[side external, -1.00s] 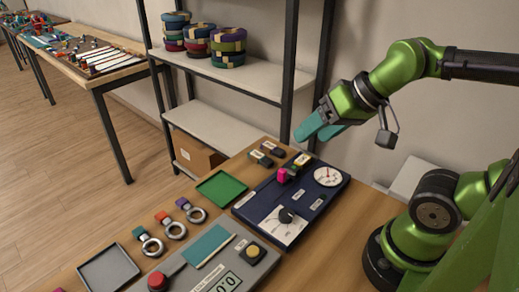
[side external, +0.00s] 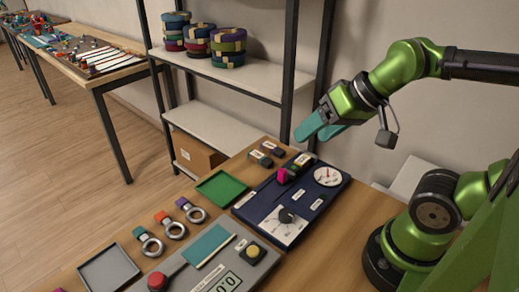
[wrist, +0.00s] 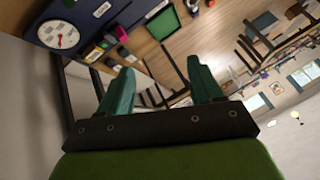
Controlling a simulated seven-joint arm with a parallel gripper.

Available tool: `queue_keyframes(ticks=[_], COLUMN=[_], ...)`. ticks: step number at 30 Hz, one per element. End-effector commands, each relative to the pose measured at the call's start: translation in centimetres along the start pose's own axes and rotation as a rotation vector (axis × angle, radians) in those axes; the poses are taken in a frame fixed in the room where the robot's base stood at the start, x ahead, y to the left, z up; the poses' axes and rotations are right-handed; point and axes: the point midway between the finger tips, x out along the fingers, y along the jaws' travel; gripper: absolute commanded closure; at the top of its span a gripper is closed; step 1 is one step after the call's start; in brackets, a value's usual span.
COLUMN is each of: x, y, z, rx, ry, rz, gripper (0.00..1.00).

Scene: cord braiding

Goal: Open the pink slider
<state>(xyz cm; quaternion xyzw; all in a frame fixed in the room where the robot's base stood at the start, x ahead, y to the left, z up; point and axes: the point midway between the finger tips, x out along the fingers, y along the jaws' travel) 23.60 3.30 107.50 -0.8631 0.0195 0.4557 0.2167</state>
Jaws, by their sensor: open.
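The pink slider (side external: 283,176) is a small pink knob on the dark blue panel (side external: 329,203), near the panel's back edge. In the wrist view the pink slider (wrist: 121,33) shows at the upper left, beyond my fingers. My gripper (side external: 320,130) has teal fingers and is open and empty. It hangs above and behind the panel, apart from the slider. In the wrist view my gripper (wrist: 160,82) shows its two fingers spread wide. The slider's track is too small to make out fully.
The panel also carries a round gauge (side external: 328,176) and a black dial (side external: 287,215). A green tray (side external: 221,188), several ringed tags, a grey console with a red button (side external: 157,281) and a grey tray (side external: 108,268) share the table. A shelf (side external: 235,75) stands behind.

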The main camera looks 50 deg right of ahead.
Motion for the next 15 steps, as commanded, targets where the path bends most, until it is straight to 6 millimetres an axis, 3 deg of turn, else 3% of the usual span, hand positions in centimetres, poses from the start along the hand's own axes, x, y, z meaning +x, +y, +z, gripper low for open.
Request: queue_keyframes(ticks=[6, 13, 15], x=[0.0, 1.4, 2.4], y=[0.0, 0.3, 0.4], z=[0.0, -0.2, -1.0], rx=[0.0, 0.011, 0.01], ry=[0.0, -0.058, -0.104], rz=[0.0, 0.027, 0.055], gripper=[0.35, 0.69, 0.7])
